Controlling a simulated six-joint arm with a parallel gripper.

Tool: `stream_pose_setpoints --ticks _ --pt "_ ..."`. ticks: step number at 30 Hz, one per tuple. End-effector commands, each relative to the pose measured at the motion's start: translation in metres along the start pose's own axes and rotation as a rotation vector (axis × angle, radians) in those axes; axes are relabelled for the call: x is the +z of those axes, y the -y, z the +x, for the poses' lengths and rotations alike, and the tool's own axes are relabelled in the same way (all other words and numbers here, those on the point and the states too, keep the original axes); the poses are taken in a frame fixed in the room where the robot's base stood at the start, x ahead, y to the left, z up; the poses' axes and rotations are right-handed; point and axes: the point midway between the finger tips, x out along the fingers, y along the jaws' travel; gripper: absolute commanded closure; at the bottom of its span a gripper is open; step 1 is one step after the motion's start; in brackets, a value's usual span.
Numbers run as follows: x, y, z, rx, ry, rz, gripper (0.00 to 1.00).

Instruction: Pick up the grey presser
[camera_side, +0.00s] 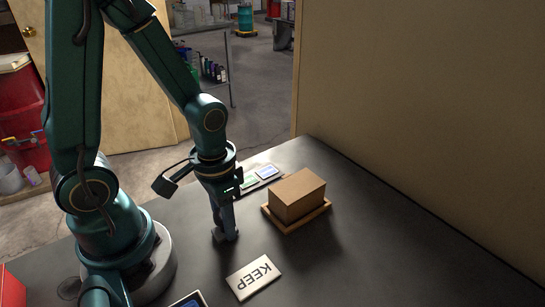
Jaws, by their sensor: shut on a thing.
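My gripper (224,229) points down at the tabletop, left of the brown box. It is shut on the grey presser (226,237), which shows only as a small dark grey form at the fingertips, low at the table surface. The fingers hide most of the presser, so its full shape is not clear. I cannot tell whether it touches the table or is just above it.
A brown box (297,195) sits on a wooden tray (289,226) just right of my gripper. Small light-coloured panels (262,174) lie behind. A wall (430,110) borders the dark table (370,250), whose right front is clear.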

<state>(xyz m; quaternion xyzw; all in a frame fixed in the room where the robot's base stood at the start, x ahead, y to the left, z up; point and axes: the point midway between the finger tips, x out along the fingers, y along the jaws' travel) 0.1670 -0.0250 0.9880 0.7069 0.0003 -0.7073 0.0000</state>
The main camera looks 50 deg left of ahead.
Motion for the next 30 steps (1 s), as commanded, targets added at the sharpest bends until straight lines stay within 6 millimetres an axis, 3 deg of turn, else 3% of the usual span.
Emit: stream_pose_setpoints --ticks 8,14,30 --pt "-0.001 0.000 -0.017 0.000 -0.007 0.000 1.00" --pt "-0.002 0.000 -0.043 0.000 -0.010 0.000 1.00" --pt "0.029 0.072 -0.085 -0.003 -0.005 -0.013 1.00"
